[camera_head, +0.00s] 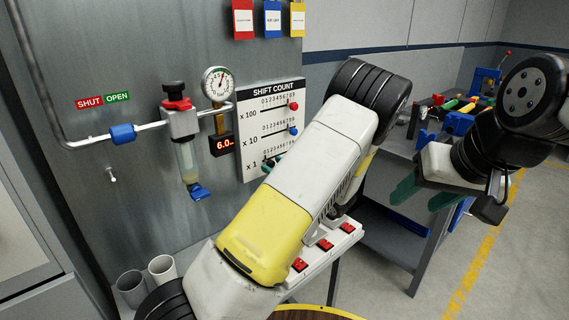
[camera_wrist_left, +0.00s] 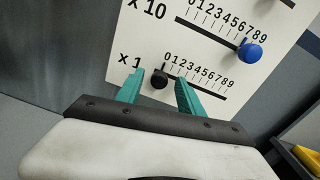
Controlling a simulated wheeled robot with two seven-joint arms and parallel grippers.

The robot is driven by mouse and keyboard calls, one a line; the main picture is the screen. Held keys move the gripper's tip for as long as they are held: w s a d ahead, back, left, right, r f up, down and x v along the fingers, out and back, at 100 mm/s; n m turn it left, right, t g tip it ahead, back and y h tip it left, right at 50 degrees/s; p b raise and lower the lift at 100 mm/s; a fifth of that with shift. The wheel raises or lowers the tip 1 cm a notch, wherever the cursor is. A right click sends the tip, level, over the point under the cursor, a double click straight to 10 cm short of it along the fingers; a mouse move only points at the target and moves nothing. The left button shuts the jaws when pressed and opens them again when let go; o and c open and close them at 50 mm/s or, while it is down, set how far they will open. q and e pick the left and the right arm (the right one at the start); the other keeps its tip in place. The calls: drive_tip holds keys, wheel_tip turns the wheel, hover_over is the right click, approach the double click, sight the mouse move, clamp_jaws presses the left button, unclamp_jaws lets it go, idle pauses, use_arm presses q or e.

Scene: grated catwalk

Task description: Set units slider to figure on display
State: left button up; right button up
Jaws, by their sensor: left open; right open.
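The SHIFT COUNT board (camera_head: 256,92) carries three sliders on the wall. The black units knob (camera_wrist_left: 160,78) is on the x 1 row, at the low end near 0. My left gripper (camera_wrist_left: 158,90) is open, with one teal finger on each side of this knob; whether they touch it cannot be told. In the head view this gripper (camera_head: 272,162) reaches the x 1 row, partly hidden by my arm. The display (camera_head: 223,145) glows red and reads about "6.0", its end unclear. My right gripper (camera_head: 423,192) is open and empty, away from the board.
The blue x 10 knob (camera_wrist_left: 250,50) sits near the high end above; the red x 100 knob (camera_head: 294,106) is above that. A gauge (camera_head: 217,83) and a valve with filter (camera_head: 180,122) are left of the board. Red buttons (camera_head: 325,244) lie below.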

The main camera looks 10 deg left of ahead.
use_arm(q)
drive_tip(key=shift+w+a, duration=0.1)
drive_tip(key=shift+a, duration=0.15)
drive_tip(key=shift+c, duration=0.5)
clamp_jaws()
idle(0.8)
